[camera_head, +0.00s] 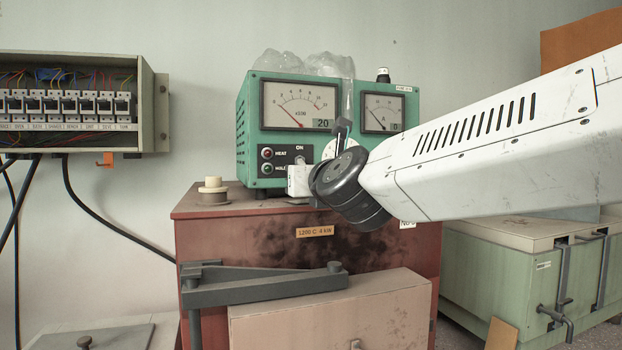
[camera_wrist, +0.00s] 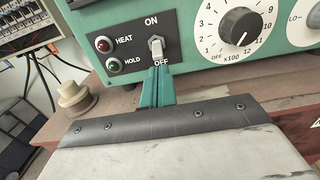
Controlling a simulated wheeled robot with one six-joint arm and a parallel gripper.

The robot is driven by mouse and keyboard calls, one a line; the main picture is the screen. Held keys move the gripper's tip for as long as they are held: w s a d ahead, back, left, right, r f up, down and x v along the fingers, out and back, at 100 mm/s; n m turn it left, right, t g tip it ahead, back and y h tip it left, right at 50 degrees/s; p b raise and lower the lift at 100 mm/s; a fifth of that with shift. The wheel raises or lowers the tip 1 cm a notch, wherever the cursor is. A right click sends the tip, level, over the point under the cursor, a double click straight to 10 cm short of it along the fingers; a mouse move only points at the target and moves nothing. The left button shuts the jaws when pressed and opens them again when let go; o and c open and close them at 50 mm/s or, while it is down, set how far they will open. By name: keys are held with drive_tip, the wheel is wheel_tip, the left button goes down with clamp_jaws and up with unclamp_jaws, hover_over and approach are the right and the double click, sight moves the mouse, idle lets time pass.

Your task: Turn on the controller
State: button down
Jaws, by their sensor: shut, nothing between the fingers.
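The controller (camera_head: 247,130) is a green box with two needle meters, standing on a rust-red furnace. Its black panel (camera_head: 276,158) carries a red HEAT lamp (camera_wrist: 103,44) and a green HOLD lamp (camera_wrist: 112,65). The small pale toggle switch (camera_wrist: 156,47) sits between the ON and OFF marks, its lever seeming to point down toward OFF. My gripper (camera_wrist: 159,70) is shut and empty. Its teal fingertips are just below the switch, over part of the OFF mark; I cannot tell if they touch it.
A numbered black dial (camera_wrist: 239,26) is right of the switch. A cream stepped knob (camera_head: 213,190) stands on the furnace top (camera_head: 195,206), left of the controller. An open breaker box (camera_head: 145,100) hangs on the left wall. A pale green chest (camera_head: 500,255) stands at the right.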

drive_tip(key=shift+w+a, duration=0.15)
drive_tip(key=shift+w, duration=0.5)
drive_tip(key=shift+a, duration=0.35)
drive_tip(key=shift+d, duration=0.45)
drive_tip(key=shift+s+r, duration=0.1)
